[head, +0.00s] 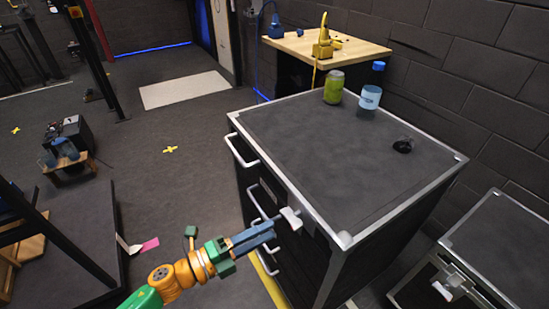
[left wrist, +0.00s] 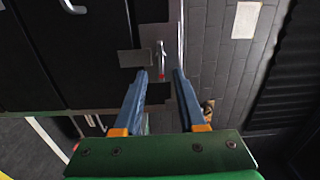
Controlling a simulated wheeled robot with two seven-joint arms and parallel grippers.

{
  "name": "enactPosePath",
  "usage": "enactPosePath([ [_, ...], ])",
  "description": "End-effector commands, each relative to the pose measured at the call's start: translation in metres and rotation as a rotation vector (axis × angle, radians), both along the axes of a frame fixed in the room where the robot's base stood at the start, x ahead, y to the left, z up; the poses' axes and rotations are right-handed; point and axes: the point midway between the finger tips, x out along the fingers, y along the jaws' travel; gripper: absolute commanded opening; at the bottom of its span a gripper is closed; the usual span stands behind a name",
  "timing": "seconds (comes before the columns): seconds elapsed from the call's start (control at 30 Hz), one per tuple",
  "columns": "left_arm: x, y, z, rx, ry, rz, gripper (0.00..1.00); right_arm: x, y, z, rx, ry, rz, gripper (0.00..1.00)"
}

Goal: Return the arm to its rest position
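My left gripper (head: 274,230) reaches in from the bottom of the head view, with an orange and green wrist and blue fingers. Its fingertips are close to the front of the dark cabinet (head: 232,118), near a grey latch-like piece (head: 291,218); I cannot tell whether they touch it. In the left wrist view the two blue fingers of the gripper (left wrist: 161,73) stand apart with nothing held between them. A metal handle (left wrist: 161,58) shows beyond the gap. My right gripper is not in view.
A wooden-topped bench (head: 350,50) stands behind. A second dark case (head: 500,235) is at right. Open floor (head: 185,190) lies left of the cabinet.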

Motion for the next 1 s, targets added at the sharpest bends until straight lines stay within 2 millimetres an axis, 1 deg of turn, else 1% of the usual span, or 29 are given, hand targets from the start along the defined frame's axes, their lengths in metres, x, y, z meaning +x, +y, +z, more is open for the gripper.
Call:
enactPosePath([
  [0.07,0.009,0.011,-0.016,-0.033,0.083,0.078,0.4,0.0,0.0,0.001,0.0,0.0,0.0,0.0],
  [0.13,0.02,0.037,-0.055,-0.101,0.262,0.244,0.4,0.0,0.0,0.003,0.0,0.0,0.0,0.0],
  [0.17,0.022,0.052,-0.079,-0.138,0.364,0.336,0.4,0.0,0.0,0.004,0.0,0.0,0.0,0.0],
  [0.2,0.018,0.073,-0.116,-0.19,0.51,0.47,0.4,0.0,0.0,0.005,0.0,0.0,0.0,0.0],
  [0.27,-0.002,0.101,-0.172,-0.259,0.724,0.665,0.4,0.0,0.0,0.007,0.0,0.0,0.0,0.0],
  [0.3,-0.023,0.116,-0.207,-0.299,0.858,0.787,0.4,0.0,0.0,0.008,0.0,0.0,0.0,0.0],
  [0.37,-0.064,0.133,-0.254,-0.35,1.05,0.962,0.4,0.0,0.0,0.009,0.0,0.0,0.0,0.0],
  [0.4,-0.097,0.14,-0.281,-0.376,1.17,1.072,0.4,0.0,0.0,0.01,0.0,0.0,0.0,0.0],
  [0.47,-0.148,0.145,-0.314,-0.407,1.335,1.227,0.4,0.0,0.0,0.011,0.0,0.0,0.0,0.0],
  [0.5,-0.182,0.145,-0.331,-0.421,1.434,1.32,0.4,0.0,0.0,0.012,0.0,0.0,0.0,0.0],
  [0.6,-0.254,0.14,-0.355,-0.44,1.625,1.503,0.4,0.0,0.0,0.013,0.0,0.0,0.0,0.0],
  [0.7,-0.299,0.133,-0.363,-0.443,1.736,1.613,0.4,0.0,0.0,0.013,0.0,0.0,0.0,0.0],
  [0.8,-0.316,0.13,-0.365,-0.444,1.779,1.657,0.4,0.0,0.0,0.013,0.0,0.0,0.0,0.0],
  [1.0,-0.317,0.13,-0.365,-0.444,1.783,1.66,0.4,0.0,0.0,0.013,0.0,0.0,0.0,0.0],
])
